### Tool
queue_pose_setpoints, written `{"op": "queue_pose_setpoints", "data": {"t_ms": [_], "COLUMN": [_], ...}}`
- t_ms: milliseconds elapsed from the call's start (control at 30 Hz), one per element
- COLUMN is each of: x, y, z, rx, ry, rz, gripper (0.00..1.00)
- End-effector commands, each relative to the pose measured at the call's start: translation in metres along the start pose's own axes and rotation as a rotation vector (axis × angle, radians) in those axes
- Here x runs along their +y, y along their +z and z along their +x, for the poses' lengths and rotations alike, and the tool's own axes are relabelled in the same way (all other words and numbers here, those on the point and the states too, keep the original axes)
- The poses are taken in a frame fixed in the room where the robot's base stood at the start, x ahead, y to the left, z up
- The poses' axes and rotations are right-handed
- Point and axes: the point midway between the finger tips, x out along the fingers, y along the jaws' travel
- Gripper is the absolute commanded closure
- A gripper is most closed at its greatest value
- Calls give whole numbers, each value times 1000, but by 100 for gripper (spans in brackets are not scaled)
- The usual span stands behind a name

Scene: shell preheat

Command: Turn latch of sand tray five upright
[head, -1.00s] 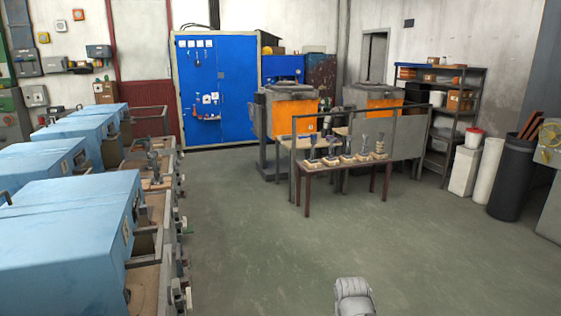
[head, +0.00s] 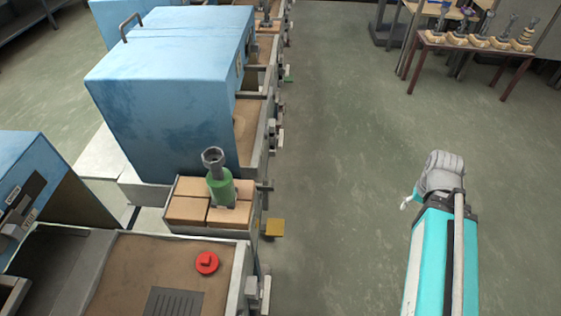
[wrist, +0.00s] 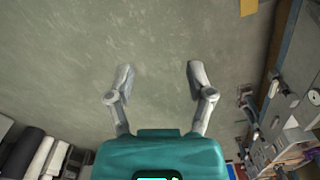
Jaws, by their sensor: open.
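A row of sand trays with brown sand runs along the left of the head view. The nearest sand tray (head: 228,270) holds a red round piece (head: 206,262) and a dark grate. A pale latch-like block (head: 265,290) sits on its aisle side. Another block (head: 280,139) is on a tray farther back. I cannot read tray numbers, so I cannot tell which is tray five or how its latch is turned. My gripper (wrist: 160,76) is open and empty over bare floor in the wrist view. The tray fronts and fittings (wrist: 284,98) lie to its right, apart from it.
A blue cover (head: 170,85) stands over a tray. A box of tan blocks (head: 187,209) holds a green and metal piece (head: 220,185); a yellow plate (head: 274,228) juts into the aisle. A table with several stands (head: 470,45) is far right. The aisle floor is clear.

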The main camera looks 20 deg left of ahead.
Motion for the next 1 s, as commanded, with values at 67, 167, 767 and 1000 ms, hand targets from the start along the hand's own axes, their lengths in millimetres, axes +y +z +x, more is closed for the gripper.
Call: {"op": "queue_pose_setpoints", "data": {"t_ms": [67,167,767,1000], "x": [-4,-12,-101,-139], "y": [-3,-7,-46,-60], "z": [8,19,111,143], "rx": [0,0,30,62], "ry": [-13,-41,-359,-495], "rz": [-13,-39,-339,-462], "gripper": [31,31,31,31]}}
